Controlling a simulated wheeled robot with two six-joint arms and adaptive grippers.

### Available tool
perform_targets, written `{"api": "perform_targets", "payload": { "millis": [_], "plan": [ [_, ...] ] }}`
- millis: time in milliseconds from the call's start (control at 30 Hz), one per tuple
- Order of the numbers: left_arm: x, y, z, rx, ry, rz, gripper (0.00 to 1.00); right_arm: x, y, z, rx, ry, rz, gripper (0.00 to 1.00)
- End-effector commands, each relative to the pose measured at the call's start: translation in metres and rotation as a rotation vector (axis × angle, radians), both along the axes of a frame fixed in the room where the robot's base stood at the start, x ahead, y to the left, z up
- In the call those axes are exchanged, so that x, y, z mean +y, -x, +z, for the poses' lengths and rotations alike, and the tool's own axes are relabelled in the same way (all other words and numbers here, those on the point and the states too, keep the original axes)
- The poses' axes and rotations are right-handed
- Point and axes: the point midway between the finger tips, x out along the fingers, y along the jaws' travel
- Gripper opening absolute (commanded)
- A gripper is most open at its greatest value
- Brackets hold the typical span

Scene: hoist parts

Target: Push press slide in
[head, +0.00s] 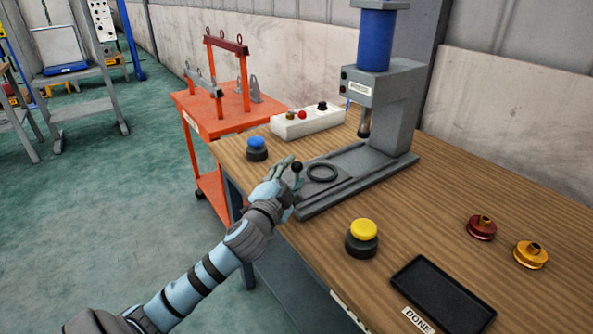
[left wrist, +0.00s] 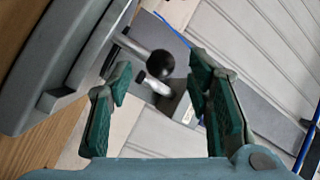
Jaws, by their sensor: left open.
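The grey press (head: 398,105) with a blue cylinder stands on the wooden table, its ram (head: 364,122) pointing down. Its slide (head: 340,184) lies at the near left end of the press base, out in front of the ram, with a dark ring seat (head: 322,172) on it. A black ball knob (head: 297,167) sticks up at the slide's left end. My left gripper (head: 284,168) is at this knob. In the left wrist view the knob (left wrist: 160,63) shows between the open fingers (left wrist: 160,80); I cannot tell whether they touch it. My right gripper is not in view.
A blue button (head: 257,145) and a white control box (head: 307,121) stand behind my left gripper. A yellow button (head: 362,236), a black DONE tray (head: 443,294), a red pulley (head: 482,228) and a gold pulley (head: 530,255) are to the right. An orange cart (head: 213,105) stands beyond the table.

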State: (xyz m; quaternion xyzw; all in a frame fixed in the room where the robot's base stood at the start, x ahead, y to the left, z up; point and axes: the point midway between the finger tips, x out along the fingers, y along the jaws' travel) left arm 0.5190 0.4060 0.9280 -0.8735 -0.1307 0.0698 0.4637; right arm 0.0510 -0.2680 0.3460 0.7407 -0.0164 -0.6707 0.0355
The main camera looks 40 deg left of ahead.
Motion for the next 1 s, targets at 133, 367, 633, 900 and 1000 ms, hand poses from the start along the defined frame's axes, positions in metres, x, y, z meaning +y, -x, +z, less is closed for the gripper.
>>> {"api": "perform_targets", "payload": {
  "millis": [133,367,633,900,1000],
  "plan": [
    [0.007,-0.024,0.000,-0.002,0.002,0.000,0.46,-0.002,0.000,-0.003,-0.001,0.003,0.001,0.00],
    [0.011,-0.038,0.000,0.000,0.002,-0.001,0.46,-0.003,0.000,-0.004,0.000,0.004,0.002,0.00],
    [0.011,-0.038,0.000,0.000,0.001,-0.001,0.35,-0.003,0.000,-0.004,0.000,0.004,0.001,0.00],
    [0.012,-0.038,0.000,0.000,0.000,0.000,0.00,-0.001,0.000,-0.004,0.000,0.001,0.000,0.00],
    [0.012,-0.038,0.000,0.001,-0.001,0.001,0.00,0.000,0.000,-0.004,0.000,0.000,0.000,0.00]
  ]
}}
